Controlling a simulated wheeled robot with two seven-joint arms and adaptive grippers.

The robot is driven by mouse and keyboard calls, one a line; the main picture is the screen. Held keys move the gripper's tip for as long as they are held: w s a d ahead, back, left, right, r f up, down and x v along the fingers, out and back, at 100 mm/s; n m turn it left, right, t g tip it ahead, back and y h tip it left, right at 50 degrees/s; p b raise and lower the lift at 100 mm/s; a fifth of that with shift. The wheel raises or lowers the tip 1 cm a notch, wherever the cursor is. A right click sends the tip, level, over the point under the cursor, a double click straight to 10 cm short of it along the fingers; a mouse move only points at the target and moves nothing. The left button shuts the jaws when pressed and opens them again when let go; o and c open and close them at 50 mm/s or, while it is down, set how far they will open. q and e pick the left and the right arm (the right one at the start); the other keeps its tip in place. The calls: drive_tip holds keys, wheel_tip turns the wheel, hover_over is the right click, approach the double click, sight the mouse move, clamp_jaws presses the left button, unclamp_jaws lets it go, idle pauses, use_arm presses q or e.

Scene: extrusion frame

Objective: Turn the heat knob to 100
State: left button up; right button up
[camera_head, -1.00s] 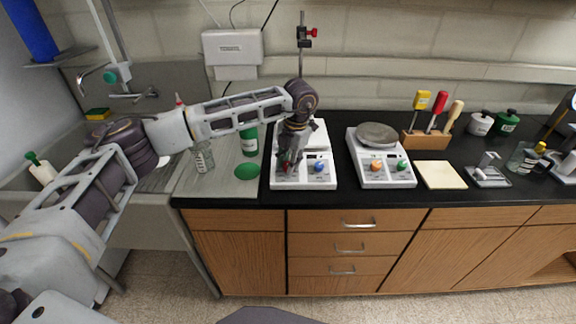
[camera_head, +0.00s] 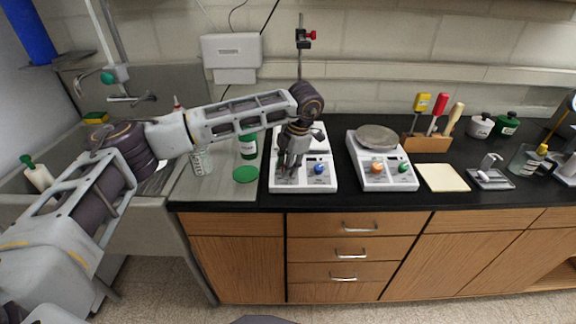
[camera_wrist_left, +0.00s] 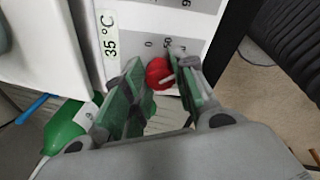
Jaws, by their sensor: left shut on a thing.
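My left gripper (camera_head: 286,168) is over the front left of the left hot plate (camera_head: 304,184). In the left wrist view its green-padded fingers (camera_wrist_left: 157,88) are shut on a red knob (camera_wrist_left: 159,71), one finger on each side. The knob has a white pointer line. Printed marks 0 and 50 and a partly hidden mark lie beyond it on the white panel (camera_wrist_left: 150,18). Which mark the line points to is hard to tell. A display (camera_wrist_left: 110,38) beside the scale reads 35 °C. A blue knob (camera_head: 319,169) is on the same front panel. My right gripper is not in view.
A second hot plate (camera_head: 389,183) with orange and green knobs stands to the right, a grey dish (camera_head: 377,137) on top. A green bottle (camera_head: 248,146) and a green disc (camera_head: 246,174) are at the left. A stand rod (camera_head: 299,62) rises behind.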

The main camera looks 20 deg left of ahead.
use_arm(q)
drive_tip(key=o, duration=1)
drive_tip(key=shift+o, duration=0.2)
drive_tip(key=v, duration=1.2)
